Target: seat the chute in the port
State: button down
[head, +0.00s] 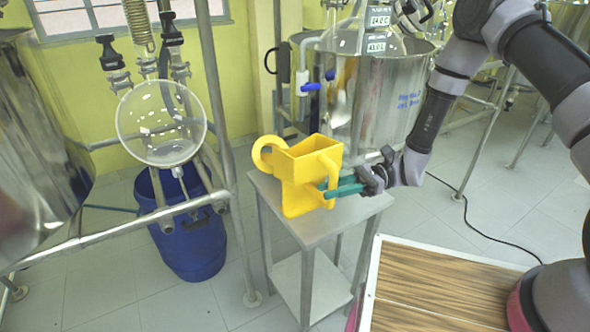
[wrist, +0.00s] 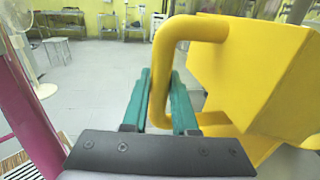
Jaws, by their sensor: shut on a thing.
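The yellow chute (head: 297,170) is upright over a small steel table, with a square open top and a loop handle on each side. I cannot tell whether its base touches the table top. My gripper (head: 336,188) reaches in from the right, its green fingers shut on the chute's right handle. In the wrist view the handle passes between the fingers (wrist: 162,100), and the chute's body (wrist: 250,80) fills the right side. No port is clearly identifiable; a glass vessel (head: 160,122) hangs in a frame at left.
The steel table (head: 358,212) stands beside a large steel vat (head: 385,100). A blue drum (head: 190,240) is under the glass vessel, within metal tubing. A wood-topped surface (head: 430,295) is at front right. A cable lies on the tiled floor.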

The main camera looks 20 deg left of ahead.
aim_at(334, 170)
jog(key=shift+r, duration=0.15)
jog(key=shift+r, duration=2.4)
jog(key=s+d+r, duration=0.2)
jog(key=s+d, duration=0.7)
jog(key=d, duration=0.1)
jog(key=shift+d, duration=0.3)
jog(key=shift+s, duration=0.1)
